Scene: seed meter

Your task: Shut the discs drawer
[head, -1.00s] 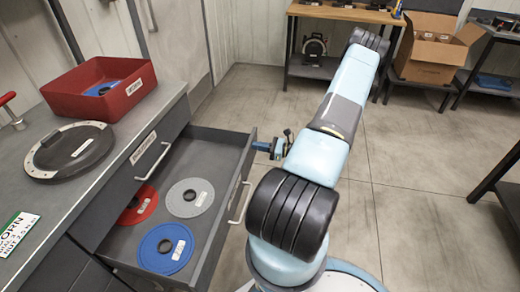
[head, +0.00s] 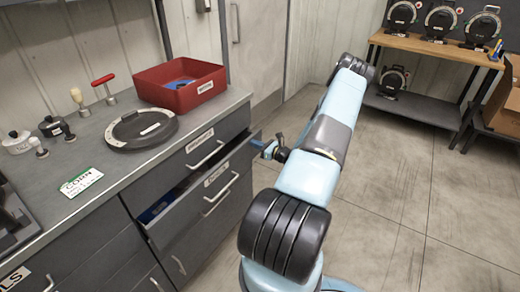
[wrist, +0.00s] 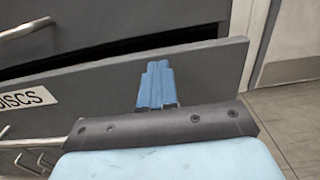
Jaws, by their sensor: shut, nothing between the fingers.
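The discs drawer (head: 190,208) is the upper-middle drawer of the grey cabinet and stands a little open. A narrow gap shows above its front, with a bit of a blue disc (head: 150,214) visible inside; the other contents are hidden. Its front (wrist: 215,68) fills the middle of the wrist view, with the "DISCS" label (wrist: 25,100) at left. My gripper (head: 268,148) is at the right end of the drawer front. Its blue fingers (wrist: 155,82) are together and empty, set against or very close to the front; I cannot tell if they touch.
A closed drawer (head: 205,148) with a handle sits just above. The counter holds a red bin (head: 180,88), a dark round disc plate (head: 140,130) and a green-and-white seed card (head: 81,182). A wooden-topped bench (head: 425,50) stands at the back. The floor to the right is clear.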

